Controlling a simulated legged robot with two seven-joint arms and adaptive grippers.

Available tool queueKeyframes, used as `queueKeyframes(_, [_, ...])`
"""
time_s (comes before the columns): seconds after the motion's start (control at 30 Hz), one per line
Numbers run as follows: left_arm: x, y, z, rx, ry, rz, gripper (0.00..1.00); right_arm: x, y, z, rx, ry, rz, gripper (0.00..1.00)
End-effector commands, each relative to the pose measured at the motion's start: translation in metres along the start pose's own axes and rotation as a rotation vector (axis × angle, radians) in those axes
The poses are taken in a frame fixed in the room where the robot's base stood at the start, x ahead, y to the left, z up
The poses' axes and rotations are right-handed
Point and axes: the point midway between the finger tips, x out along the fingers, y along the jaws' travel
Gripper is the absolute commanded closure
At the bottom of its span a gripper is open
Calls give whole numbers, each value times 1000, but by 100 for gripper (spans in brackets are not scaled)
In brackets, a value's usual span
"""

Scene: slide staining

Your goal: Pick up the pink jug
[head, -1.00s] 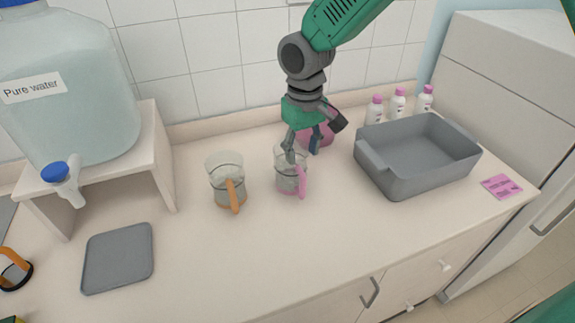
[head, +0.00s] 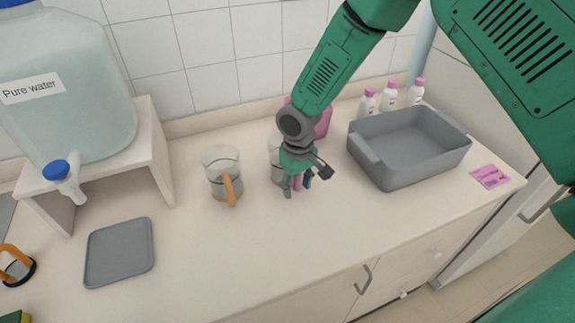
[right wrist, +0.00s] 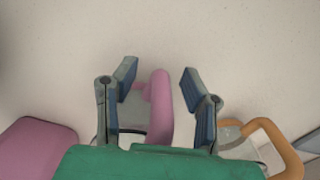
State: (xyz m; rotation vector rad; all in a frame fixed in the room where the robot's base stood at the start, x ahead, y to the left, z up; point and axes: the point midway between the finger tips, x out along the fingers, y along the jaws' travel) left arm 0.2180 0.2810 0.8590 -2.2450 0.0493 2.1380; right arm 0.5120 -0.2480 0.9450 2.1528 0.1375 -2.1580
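The pink jug (head: 274,158) is a clear glass jug with a pink handle, standing on the counter in the head view, partly hidden behind my right gripper. My right gripper (head: 297,188) is low over the counter at the jug's handle side. In the right wrist view the pink jug's handle (right wrist: 160,108) stands between the two open fingers (right wrist: 157,78), with a gap on each side, wider on the right. My left gripper is not in view.
A similar jug with an orange handle (head: 222,175) stands to the left. A pink container (head: 323,122) is behind my gripper, and a grey bin (head: 410,160) is to the right. Several pink-capped bottles (head: 388,95) stand behind it. A grey tray (head: 120,252) lies front left.

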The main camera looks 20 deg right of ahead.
Motion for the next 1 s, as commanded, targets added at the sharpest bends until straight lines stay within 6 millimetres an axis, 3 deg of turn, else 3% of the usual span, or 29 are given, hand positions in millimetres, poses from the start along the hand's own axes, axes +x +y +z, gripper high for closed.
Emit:
queueKeyframes(0.2, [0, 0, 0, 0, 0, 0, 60, 1, 1, 0, 0, 0, -1, 61])
queueKeyframes(0.3, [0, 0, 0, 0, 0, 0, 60, 1, 1, 0, 1, 0, -1, 96])
queueKeyframes(0.33, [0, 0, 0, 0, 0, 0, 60, 1, 1, 0, 1, 0, -1, 100])
queueKeyframes(0.73, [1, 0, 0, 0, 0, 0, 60, -5, 1, 0, 2, 2, -1, 100])
queueKeyframes(1.0, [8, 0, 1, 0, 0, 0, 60, -56, 1, 0, 1, 6, -1, 100])
